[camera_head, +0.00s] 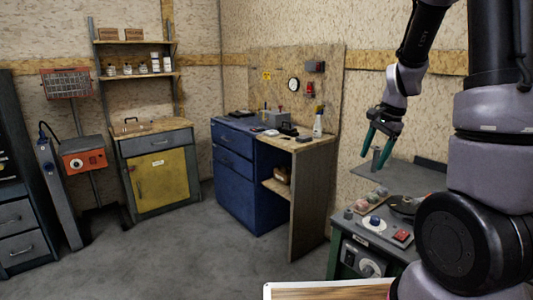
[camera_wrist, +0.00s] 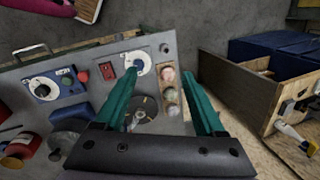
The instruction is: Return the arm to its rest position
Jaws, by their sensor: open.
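My gripper (camera_head: 374,146) hangs from my arm at the right of the head view, above a grey-topped machine bench (camera_head: 400,176). Its two green fingers point down and stand apart. In the wrist view the fingers of my gripper (camera_wrist: 168,98) spread on either side of a bare gap, with nothing held between them. The bench top (camera_wrist: 190,50) with its dials and knobs lies below the fingers. My arm is stretched out from the right, and its upper links run past the top edge of the head view.
A blue drawer cabinet (camera_head: 233,165) with a wooden side bench (camera_head: 313,185) stands at the middle wall. A yellow-doored cabinet (camera_head: 162,183) and an orange box (camera_head: 83,158) are further left. The grey floor (camera_head: 165,255) in front is clear. A wooden board edge (camera_head: 325,291) shows at the bottom.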

